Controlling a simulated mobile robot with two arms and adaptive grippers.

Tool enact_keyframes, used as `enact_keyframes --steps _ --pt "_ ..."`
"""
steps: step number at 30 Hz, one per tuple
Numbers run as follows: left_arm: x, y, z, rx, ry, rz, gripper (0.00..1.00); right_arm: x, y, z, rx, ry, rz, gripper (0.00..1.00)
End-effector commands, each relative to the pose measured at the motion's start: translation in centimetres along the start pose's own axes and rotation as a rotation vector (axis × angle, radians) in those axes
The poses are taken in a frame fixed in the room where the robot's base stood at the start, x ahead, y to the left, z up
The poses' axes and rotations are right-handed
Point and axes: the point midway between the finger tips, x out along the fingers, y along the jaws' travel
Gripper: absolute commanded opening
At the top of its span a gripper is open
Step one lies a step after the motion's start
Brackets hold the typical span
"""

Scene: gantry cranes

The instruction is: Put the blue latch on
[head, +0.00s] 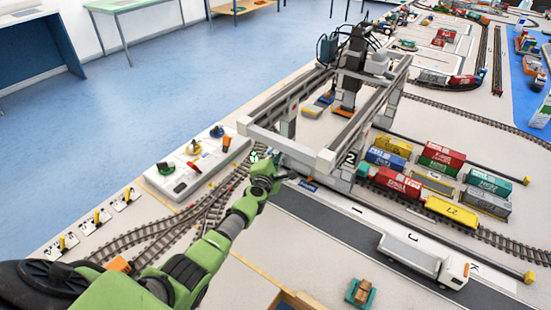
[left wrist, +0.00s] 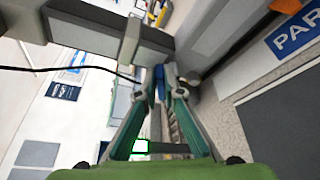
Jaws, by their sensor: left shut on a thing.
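My left gripper (head: 287,177) is at the near leg of the gantry crane (head: 283,148), low beside the track. In the left wrist view its two fingers (left wrist: 160,88) converge on a small blue piece (left wrist: 159,73), which looks like the blue latch. It sits between the fingertips, close against the crane's grey frame (left wrist: 103,30). The fingertips cover part of it, so I cannot tell whether it touches the frame. In the head view the gripper and crane hide the latch. My right gripper is not in view.
A white control panel (head: 180,185) with coloured levers stands left of the crane. Track (head: 135,236) runs beside my arm. A white truck (head: 425,262) is on the grey road, right of my arm.

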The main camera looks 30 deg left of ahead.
Motion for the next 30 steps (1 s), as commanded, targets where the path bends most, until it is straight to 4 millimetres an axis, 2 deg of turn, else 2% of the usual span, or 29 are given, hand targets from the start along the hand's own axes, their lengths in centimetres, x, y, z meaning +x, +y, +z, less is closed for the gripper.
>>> enact_keyframes --steps 1,3,15,21,30 --pt "0.1 -1.1 -0.3 0.034 0.000 0.014 0.00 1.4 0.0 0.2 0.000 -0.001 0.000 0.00" --pt "0.1 -1.4 -0.3 0.087 0.000 0.037 0.00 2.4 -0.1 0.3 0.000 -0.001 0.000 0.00" --pt "0.1 -3.1 -0.4 0.357 0.001 0.148 0.00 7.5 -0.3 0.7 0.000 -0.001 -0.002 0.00" --pt "0.1 -3.4 -0.5 0.435 0.000 0.179 0.00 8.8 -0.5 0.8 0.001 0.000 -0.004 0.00" --pt "0.1 -3.4 -0.4 0.478 0.000 0.196 0.00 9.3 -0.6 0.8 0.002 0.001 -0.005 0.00"
